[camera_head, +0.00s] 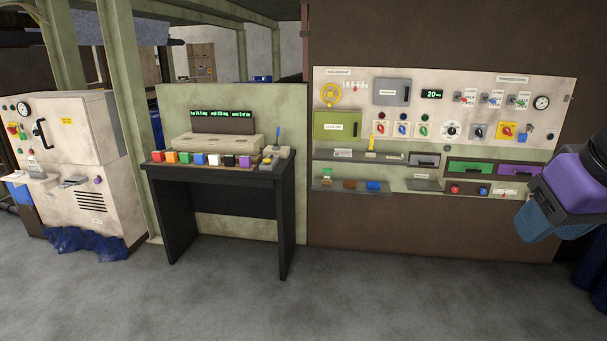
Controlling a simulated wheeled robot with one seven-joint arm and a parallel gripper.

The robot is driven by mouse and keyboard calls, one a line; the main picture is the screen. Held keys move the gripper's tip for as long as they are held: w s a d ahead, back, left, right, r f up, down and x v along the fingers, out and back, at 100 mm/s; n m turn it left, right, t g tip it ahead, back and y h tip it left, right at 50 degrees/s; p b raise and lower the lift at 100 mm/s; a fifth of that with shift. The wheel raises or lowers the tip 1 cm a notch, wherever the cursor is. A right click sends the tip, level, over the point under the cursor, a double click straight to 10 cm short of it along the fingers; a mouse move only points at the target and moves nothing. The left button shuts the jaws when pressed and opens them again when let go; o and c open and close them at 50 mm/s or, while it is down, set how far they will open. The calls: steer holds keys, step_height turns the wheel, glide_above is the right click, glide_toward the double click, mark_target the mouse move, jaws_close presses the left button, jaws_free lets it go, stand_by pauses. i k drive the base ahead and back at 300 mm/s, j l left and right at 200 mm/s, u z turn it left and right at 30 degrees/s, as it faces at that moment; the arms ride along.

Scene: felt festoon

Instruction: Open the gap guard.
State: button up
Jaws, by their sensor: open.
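The labels are too small to read, so I cannot tell which part is the gap guard. A wide panel (450,80) on the brown wall at the right carries two flat covers. One is an olive-green cover (337,125) at its left, with a pale label and a dark handle at its right side; it looks shut. The other is a grey cover (391,92) above and to the right of it, also apparently shut. A purple and blue-grey part of my arm shows at the right edge, in front of the panel's lower right. My gripper's fingers are not in view.
The panel also has a yellow handwheel (330,94), several knobs and switches, a gauge (541,102), and green (470,167) and purple (519,169) drawers. A dark desk (222,178) with coloured blocks stands left of it. A pale cabinet (85,150) is farther left. The floor ahead is clear.

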mark_target(328, 126)
steer(key=i, duration=1.8)
steer(key=i+z, duration=0.25)
steer(key=i, duration=0.2)
steer(key=i+j+z, duration=0.2)
steer(key=i, duration=0.25)
steer(key=i+j+z, duration=0.25)
steer(key=i, duration=0.2)
steer(key=i+j+z, duration=0.25)
steer(key=i, duration=0.2)
